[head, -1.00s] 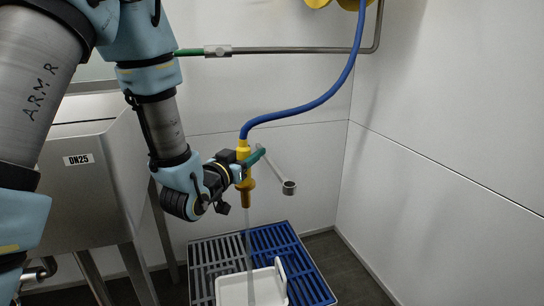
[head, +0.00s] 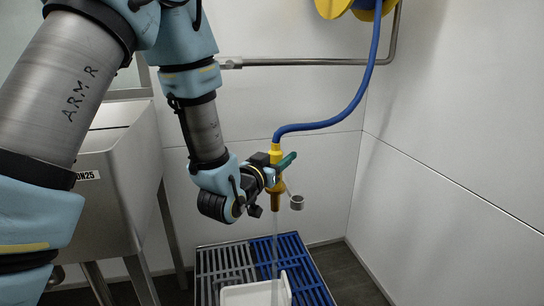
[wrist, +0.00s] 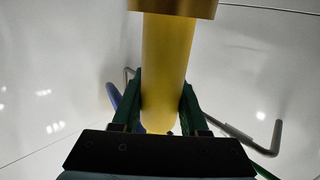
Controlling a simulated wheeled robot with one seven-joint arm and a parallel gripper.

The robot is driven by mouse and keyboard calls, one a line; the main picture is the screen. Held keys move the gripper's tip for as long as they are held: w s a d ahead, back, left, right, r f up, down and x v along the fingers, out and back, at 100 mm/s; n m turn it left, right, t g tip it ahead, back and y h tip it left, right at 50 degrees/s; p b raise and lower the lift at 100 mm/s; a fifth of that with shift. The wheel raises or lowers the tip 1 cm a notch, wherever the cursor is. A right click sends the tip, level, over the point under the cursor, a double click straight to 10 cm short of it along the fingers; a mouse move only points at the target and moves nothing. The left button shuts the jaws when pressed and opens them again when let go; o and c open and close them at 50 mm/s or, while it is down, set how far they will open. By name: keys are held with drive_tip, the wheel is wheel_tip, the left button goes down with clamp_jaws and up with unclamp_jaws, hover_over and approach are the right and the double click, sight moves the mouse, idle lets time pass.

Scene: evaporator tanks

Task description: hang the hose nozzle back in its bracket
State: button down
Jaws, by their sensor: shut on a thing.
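The hose nozzle (head: 276,154) is yellow with a brownish tip and hangs roughly upright, tip down. My gripper (head: 280,168) is shut on it, with green fingers on either side of the yellow body in the wrist view (wrist: 162,100). A pale stream runs down from the tip toward the floor. The bracket (head: 297,203) is a grey ring, just right of the nozzle tip in the head view. The nozzle looks outside the ring; their depth gap is unclear. The bracket's rod is mostly hidden behind nozzle and gripper.
A blue hose (head: 352,105) runs from the nozzle up to a yellow reel (head: 345,8). A white tub (head: 248,294) stands on a grey and blue grate (head: 290,255) below. A steel tank (head: 115,190) is at left. A pipe (head: 300,62) crosses the back wall.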

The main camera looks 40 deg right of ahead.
drive_tip(key=shift+s+d+p, duration=1)
drive_tip(key=shift+d+p, duration=0.15)
drive_tip(key=shift+d, duration=3.5)
drive_tip(key=w+d+f+b, duration=0.1)
drive_tip(key=w+d+f, duration=0.1)
drive_tip(key=w, duration=0.4)
drive_tip(key=shift+w+d+f, duration=0.25)
drive_tip(key=shift+d+f, duration=0.1)
drive_tip(key=shift+f, duration=0.1)
drive_tip(key=shift+f+b, duration=0.3)
drive_tip(key=shift+b, duration=0.2)
drive_tip(key=shift+f+b, duration=0.65)
drive_tip(key=shift+f, duration=0.3)
drive_tip(key=shift+f+b, duration=0.2)
drive_tip(key=shift+b, duration=0.2)
